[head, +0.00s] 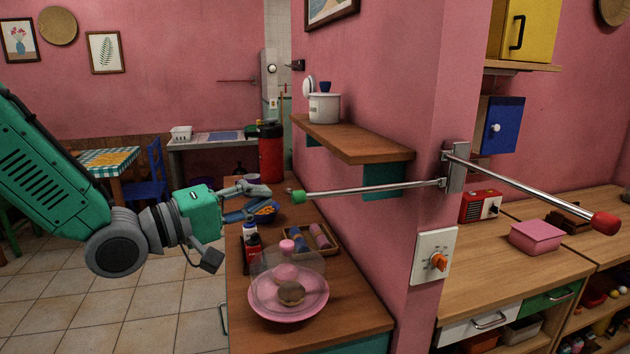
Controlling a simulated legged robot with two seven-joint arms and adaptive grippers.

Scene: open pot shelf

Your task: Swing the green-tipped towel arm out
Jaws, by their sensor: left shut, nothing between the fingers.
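The green-tipped towel arm (375,188) is a thin metal rod on a wall bracket (455,168) at the corner of the pink wall. It points left from the bracket, below the wooden shelf, and ends in a green tip (298,196). My left gripper (267,197) is just left of that tip, with its fingers pointing right. It is shut and empty, and appears apart from the tip, though depth is hard to judge. A second towel arm with a red tip (605,222) sticks out to the right from the same bracket. My right gripper is not in view.
Below the rod, a wooden counter (340,318) holds a pink cake stand with a clear dome (288,290), bottles (251,247) and a tray (312,238). A shelf (350,138) with a white pot (324,107) is above. A switch plate (434,258) is under the bracket.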

